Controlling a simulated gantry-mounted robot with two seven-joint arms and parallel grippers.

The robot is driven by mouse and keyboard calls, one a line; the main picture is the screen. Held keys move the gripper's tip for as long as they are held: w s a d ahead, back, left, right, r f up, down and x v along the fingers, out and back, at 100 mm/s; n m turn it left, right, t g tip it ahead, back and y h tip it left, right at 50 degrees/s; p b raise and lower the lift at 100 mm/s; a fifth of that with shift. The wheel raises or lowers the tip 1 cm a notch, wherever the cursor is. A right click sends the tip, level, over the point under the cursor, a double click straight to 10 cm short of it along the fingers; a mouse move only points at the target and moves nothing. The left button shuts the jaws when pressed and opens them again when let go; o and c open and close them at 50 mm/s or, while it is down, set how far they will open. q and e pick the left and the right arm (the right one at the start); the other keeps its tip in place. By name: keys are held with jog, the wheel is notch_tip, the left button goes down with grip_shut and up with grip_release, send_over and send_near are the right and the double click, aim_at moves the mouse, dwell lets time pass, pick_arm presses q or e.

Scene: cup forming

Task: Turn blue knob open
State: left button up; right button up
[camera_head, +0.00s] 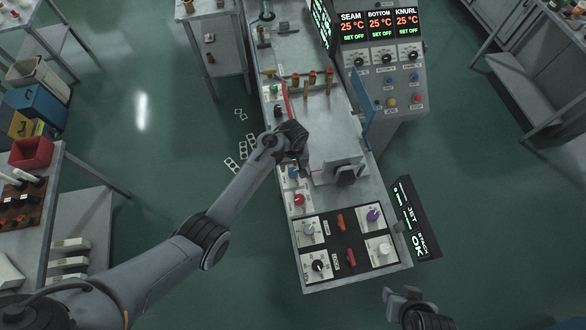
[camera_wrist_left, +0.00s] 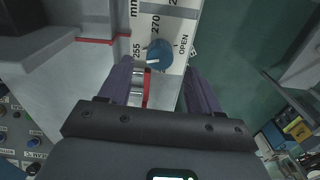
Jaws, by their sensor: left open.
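The blue knob (camera_wrist_left: 159,53) shows in the left wrist view on a white panel, with a white pointer line and an "OPEN" label to its right. My left gripper (camera_wrist_left: 158,76) is open, with its two dark purple fingers on either side of the view just below the knob. The knob appears between and beyond the fingertips; I cannot tell whether they touch it. In the head view my left gripper (camera_head: 300,158) hangs over the left edge of the machine, beside a small blue knob (camera_head: 293,173). My right gripper (camera_head: 408,296) is at the bottom edge, away from the machine; its jaws are unclear.
A red knob (camera_head: 299,200) sits nearer on the same edge strip. A black panel (camera_head: 345,240) with several knobs and red switches lies at the machine's near end. A grey block with a dark part (camera_head: 345,174) stands right of the gripper.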

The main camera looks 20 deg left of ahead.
aim_at(293, 171)
pick_arm(q)
jog(key=shift+f, duration=2)
jog(key=c, duration=1)
jog(key=shift+c, duration=0.2)
jog(key=shift+r+m, duration=0.1)
jog(key=shift+m, duration=0.2)
